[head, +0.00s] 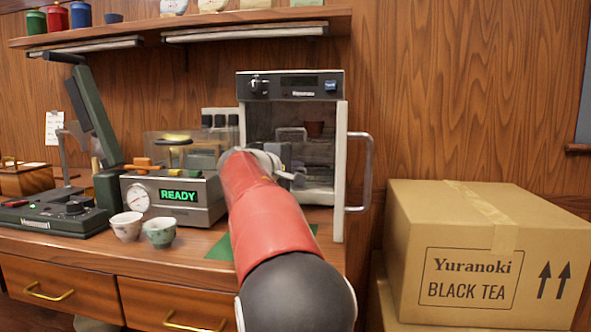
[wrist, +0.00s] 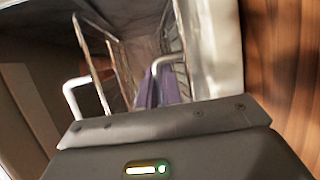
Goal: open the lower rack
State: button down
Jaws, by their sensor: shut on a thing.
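The drying cabinet (head: 341,150) stands at the back of the counter with its door open to the right. Wire racks show inside; the upper rack's handle (head: 291,130) is free. My gripper (head: 293,178) is at the cabinet's opening, low down, partly hidden by my red arm. In the wrist view my gripper's purple fingers (wrist: 160,96) are shut around a rack handle (wrist: 167,61), which appears to be the lower rack's. Another white handle (wrist: 78,92) stands free to its left. How far the lower rack is out cannot be told.
The door handle (head: 366,172) stands out at the right. A brown cup (head: 314,128) sits inside the cabinet. A machine reading READY (head: 178,194) and two cups (head: 126,226) (head: 160,232) stand to the left. A cardboard box (head: 485,250) is at the right.

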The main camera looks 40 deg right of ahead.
jog(key=shift+a, duration=0.1)
jog(key=shift+s+a+f+b, duration=0.1)
jog(key=shift+s+a+b, duration=0.2)
jog(key=shift+b, duration=0.1)
jog(key=s+a+b, duration=0.2)
jog(key=s+a, duration=0.1)
jog(key=s+a+b, duration=0.2)
jog(key=s+a, duration=0.1)
jog(key=a, duration=0.1)
jog(key=s+a+b, duration=0.2)
jog(key=s+a, duration=0.1)
jog(key=shift+s+a, duration=0.1)
jog(key=shift+a, duration=0.3)
jog(key=c, duration=1.8)
grip_release()
jog(key=shift+c, duration=0.2)
jog(key=v, duration=0.7)
jog(key=shift+a, duration=0.4)
